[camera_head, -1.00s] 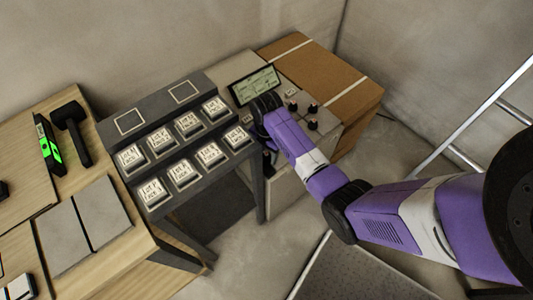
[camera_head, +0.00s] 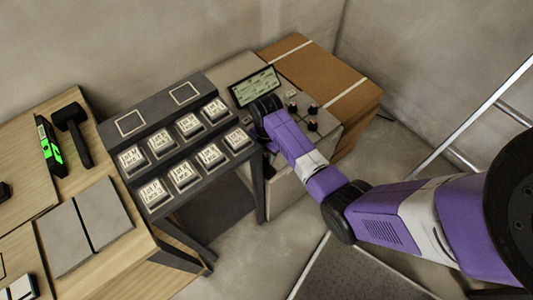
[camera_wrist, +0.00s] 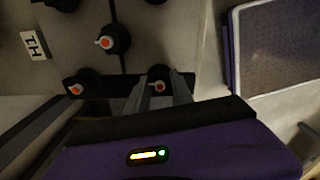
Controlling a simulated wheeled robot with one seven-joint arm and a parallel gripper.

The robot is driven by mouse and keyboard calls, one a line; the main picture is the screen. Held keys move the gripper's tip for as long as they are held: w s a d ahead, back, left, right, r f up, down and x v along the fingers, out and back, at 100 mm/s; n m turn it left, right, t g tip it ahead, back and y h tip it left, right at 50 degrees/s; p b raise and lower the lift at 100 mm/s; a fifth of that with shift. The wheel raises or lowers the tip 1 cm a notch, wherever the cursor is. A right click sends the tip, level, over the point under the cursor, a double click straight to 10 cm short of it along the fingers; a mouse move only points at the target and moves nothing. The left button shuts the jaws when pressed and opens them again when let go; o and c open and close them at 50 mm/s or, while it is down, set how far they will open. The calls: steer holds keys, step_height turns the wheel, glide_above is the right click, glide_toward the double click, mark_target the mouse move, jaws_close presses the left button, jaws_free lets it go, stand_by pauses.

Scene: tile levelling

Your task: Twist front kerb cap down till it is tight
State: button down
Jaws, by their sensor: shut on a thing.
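In the wrist view, a black cap (camera_wrist: 158,76) with an orange centre and a pale pointer sits between the two grey fingers of my gripper (camera_wrist: 159,92). The fingers are shut on it, at the dark front edge of a grey tiled surface (camera_wrist: 155,30). I take it for the front kerb cap. In the head view, my wrist hides the fingers and this cap. Whether the cap presses tight on the tile cannot be seen.
Similar black caps stand close by, one left (camera_wrist: 80,86) and one behind (camera_wrist: 112,40). A small display (camera_head: 255,86) stands behind my wrist. A rack of labelled blocks (camera_head: 165,115) is to the left, a cardboard box (camera_head: 350,75) to the right.

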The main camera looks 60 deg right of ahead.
steer(key=m+p, duration=0.2)
steer(key=m, duration=0.1)
steer(key=shift+r, duration=0.15)
steer(key=m+p, duration=0.1)
steer(key=m, duration=0.2)
steer(key=shift+m+p, duration=0.4)
steer(key=m+p, duration=0.1)
steer(key=m, duration=0.2)
steer(key=shift+m, duration=0.3)
steer(key=m+p, duration=0.1)
steer(key=m, duration=0.2)
steer(key=shift+m, duration=0.3)
steer(key=m+p, duration=0.1)
steer(key=m, duration=0.4)
steer(key=shift+m+p, duration=0.4)
steer(key=shift+m, duration=2.1)
steer(key=c, duration=1.1)
jaws_free()
